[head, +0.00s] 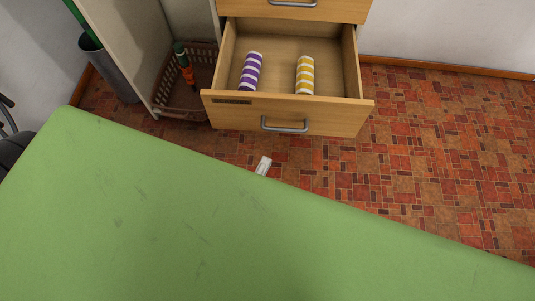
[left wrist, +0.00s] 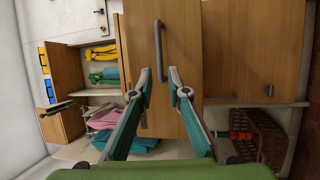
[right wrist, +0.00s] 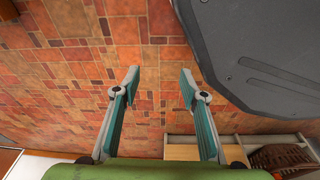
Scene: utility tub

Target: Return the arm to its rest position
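My left gripper (left wrist: 159,76) is open and empty, with its two teal-padded fingers apart. In the left wrist view it faces a wooden front with a grey bar handle (left wrist: 158,40), and I see no contact. My right gripper (right wrist: 158,80) is also open and empty, facing the red tiled floor (right wrist: 70,70). In the head view only dark parts show at the left edge, and I cannot make out fingertips there. The task names no other object.
A wooden drawer (head: 230,113) stands open, holding a purple-striped roll (head: 251,72) and a yellow-striped roll (head: 305,75). A brown basket (head: 175,100) and a grey bin (head: 115,72) stand left. A small white item (head: 263,165) lies on the floor. Floor right is clear.

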